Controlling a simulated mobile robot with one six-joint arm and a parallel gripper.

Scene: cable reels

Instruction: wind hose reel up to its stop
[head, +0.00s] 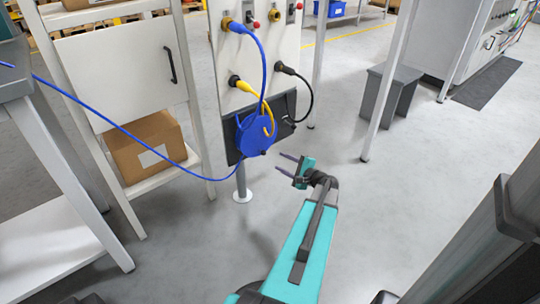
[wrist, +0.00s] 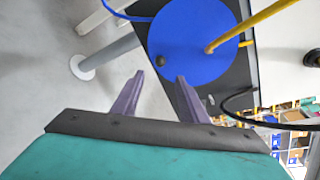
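The hose reel (head: 253,133) is a blue disc mounted low on the front of a white panel. It fills the top of the wrist view (wrist: 205,25), where a small dark knob (wrist: 160,61) shows near its lower left rim. A blue hose (head: 130,135) sags from the reel area to the bench at left. My gripper (head: 279,163) is at the lower right of the reel, apart from it. In the wrist view its two purple fingers (wrist: 159,82) are spread and empty, with the knob beyond the gap between them.
A yellow cable (head: 259,97) and a black cable (head: 309,88) hang from the panel (head: 233,60); the yellow one crosses the reel's face. A grey post (head: 241,180) stands below. A shelf with a cardboard box (head: 150,145) is left. Floor at right is clear up to a grey stool (head: 390,90).

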